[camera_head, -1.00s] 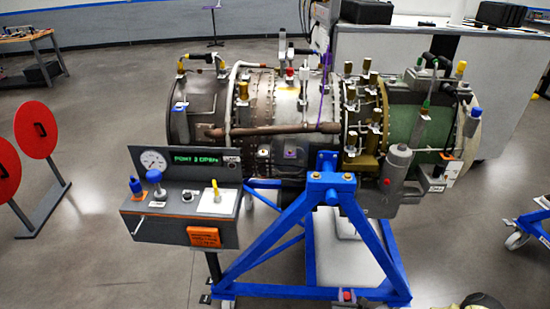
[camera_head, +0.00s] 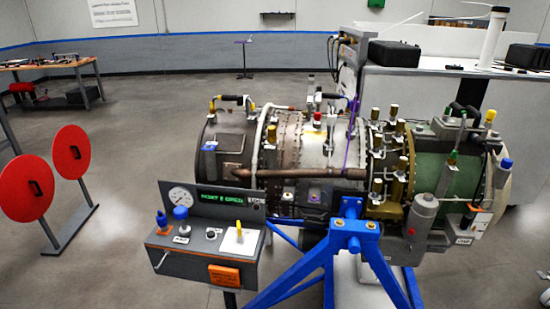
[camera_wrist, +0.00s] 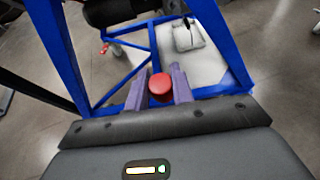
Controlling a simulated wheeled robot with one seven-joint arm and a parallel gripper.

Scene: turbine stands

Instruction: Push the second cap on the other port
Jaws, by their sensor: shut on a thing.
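In the wrist view my gripper (camera_wrist: 160,92) is shut on a red cap (camera_wrist: 160,87), held between its two purple-grey fingers. The gripper does not show clearly in the head view. In the head view a grey control box (camera_head: 190,264) stands in front of the turbine. I cannot tell which fittings are the ports.
The turbine (camera_head: 329,187) rests on a blue stand (camera_head: 318,262) right behind the box. Red discs (camera_head: 70,152) stand on a rack at left. A white-topped counter (camera_head: 440,72) is behind. Floor (camera_head: 100,265) is clear at front left.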

